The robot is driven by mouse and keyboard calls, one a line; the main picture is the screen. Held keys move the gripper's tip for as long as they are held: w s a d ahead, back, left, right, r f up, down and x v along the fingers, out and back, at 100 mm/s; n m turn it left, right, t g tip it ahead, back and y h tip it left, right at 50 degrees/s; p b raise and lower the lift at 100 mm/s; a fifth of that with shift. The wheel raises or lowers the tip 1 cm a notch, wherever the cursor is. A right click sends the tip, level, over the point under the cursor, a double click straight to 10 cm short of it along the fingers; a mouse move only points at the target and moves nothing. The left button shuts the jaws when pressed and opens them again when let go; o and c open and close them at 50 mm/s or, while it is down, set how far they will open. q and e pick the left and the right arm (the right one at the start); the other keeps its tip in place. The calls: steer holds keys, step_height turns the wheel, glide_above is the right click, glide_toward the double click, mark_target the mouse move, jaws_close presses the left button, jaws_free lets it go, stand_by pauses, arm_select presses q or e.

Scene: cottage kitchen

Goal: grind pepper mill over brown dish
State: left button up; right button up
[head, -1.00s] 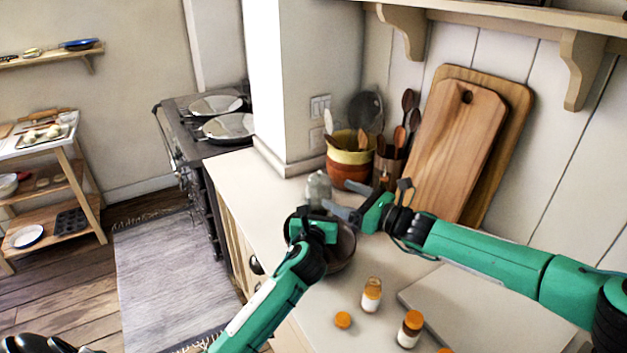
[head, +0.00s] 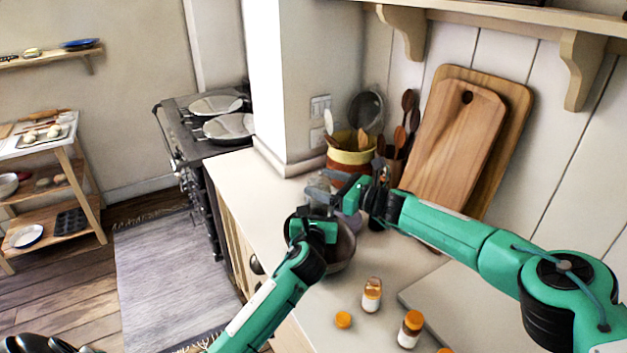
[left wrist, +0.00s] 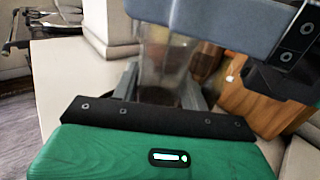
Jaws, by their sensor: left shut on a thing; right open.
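The pepper mill (left wrist: 163,68), clear with dark contents at its lower part, stands between my left gripper's fingers in the left wrist view. My left gripper (head: 318,212) is shut on it. The brown dish (head: 343,252) is on the counter, just right of and partly behind my left gripper, which hides much of it. My right gripper (head: 322,186) is open at the height of the mill's top, just above my left gripper. One of its fingers (left wrist: 225,22) covers the mill's top in the left wrist view. I cannot tell whether it touches the mill.
A crock of utensils (head: 350,160) and leaning cutting boards (head: 455,140) stand behind my right gripper. Small orange-capped jars (head: 372,295) and a loose orange cap (head: 343,319) are on the near counter. A pale slab (head: 470,305) lies under my right arm. The left counter (head: 240,185) is clear.

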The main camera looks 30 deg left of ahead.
mark_target(314, 179)
steer(key=shift+a, duration=1.65)
steer(key=shift+c, duration=0.3)
steer(key=c, duration=0.9)
